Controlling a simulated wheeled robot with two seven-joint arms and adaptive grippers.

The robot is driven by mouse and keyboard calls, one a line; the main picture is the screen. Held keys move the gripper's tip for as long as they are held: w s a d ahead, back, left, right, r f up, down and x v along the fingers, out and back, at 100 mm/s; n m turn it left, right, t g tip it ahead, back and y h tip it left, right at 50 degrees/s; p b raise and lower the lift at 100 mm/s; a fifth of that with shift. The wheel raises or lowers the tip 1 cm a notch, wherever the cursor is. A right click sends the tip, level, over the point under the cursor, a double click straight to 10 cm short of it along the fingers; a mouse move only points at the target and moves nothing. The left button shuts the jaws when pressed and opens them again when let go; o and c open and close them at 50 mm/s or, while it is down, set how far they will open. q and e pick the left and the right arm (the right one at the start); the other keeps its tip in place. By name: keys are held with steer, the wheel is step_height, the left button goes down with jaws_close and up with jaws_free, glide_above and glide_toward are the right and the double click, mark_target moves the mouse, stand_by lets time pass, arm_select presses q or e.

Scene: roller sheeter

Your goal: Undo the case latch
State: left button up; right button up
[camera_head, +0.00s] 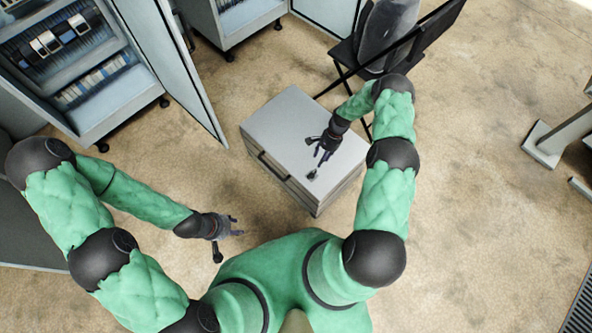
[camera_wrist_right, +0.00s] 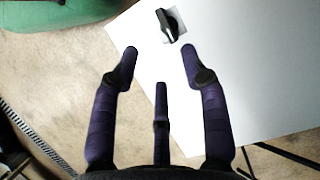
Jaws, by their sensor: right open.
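The case (camera_head: 290,115) is a pale grey box on the floor in the middle of the head view. The latch (camera_head: 312,174), a small dark piece, sits on its top near the front right corner. In the right wrist view the latch (camera_wrist_right: 169,25) is a black lever on a small grey plate on the white top (camera_wrist_right: 255,85). My right gripper (camera_head: 322,155) is over the case top, open and empty. Its fingers (camera_wrist_right: 160,60) point towards the latch, apart from it in that view. My left gripper (camera_head: 231,236) has its fingers spread and is empty, left of the case's front.
An open cabinet (camera_head: 85,75) with its door (camera_head: 175,60) stands at the upper left. A chair (camera_head: 385,35) is behind the case at the upper right. A grey stand (camera_head: 550,145) is at the right. Brown floor (camera_head: 470,230) is clear at the lower right.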

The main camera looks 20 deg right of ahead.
mark_target(313, 174)
steer(key=b+x, duration=0.2)
steer(key=x, duration=0.3)
steer(key=b+x, duration=0.2)
steer(key=x, duration=0.3)
steer(key=shift+w+f, duration=0.2)
steer(key=shift+f, duration=0.25)
steer(key=shift+c, duration=0.3)
jaws_close()
